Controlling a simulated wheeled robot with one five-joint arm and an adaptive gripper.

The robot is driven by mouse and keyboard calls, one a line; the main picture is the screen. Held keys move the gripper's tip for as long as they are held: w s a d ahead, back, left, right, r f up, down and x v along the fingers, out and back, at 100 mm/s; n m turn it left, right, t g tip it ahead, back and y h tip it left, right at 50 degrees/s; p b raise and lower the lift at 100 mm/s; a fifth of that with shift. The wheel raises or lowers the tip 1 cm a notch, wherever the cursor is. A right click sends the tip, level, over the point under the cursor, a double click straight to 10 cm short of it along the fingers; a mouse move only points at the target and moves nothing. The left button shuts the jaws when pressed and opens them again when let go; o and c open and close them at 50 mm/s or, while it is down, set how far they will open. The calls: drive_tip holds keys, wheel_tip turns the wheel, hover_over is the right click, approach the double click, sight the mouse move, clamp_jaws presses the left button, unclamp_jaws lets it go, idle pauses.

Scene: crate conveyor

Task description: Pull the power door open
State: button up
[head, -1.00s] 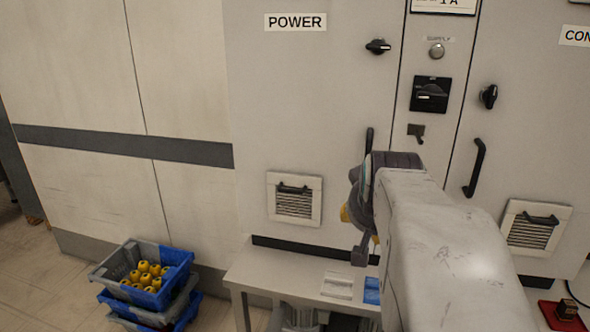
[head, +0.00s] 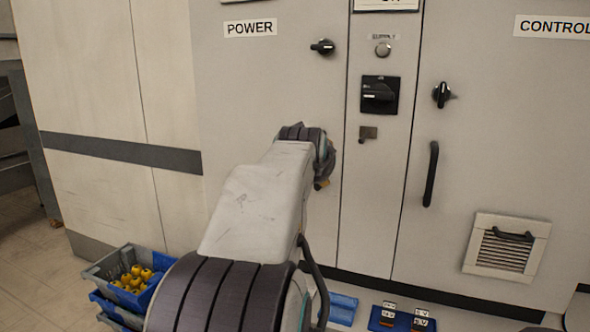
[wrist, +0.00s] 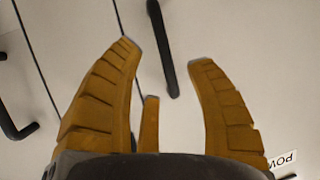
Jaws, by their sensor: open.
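The power door (head: 265,95) is a pale cabinet panel with a POWER label (head: 250,28) and a black rotary knob (head: 322,47). It looks shut, flush with its neighbours. Its black bar handle (wrist: 162,48) shows in the wrist view, upright between the two orange fingers, with clear space on each side. In the head view my wrist hides this handle. My gripper (wrist: 166,58) is open and empty, facing the door. How far the handle lies from the fingertips in depth I cannot tell. In the head view only a bit of orange finger (head: 321,185) shows.
Right of the door are a narrow panel with a black switch (head: 380,95) and the control door with its own bar handle (head: 431,174). Stacked crates with yellow items (head: 126,262) stand on the floor at lower left. A blue tray (head: 342,308) sits low in front.

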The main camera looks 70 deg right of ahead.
drive_tip(key=shift+x, duration=3.7)
drive_tip(key=shift+d+r, duration=0.1)
drive_tip(key=shift+r, duration=0.05)
clamp_jaws()
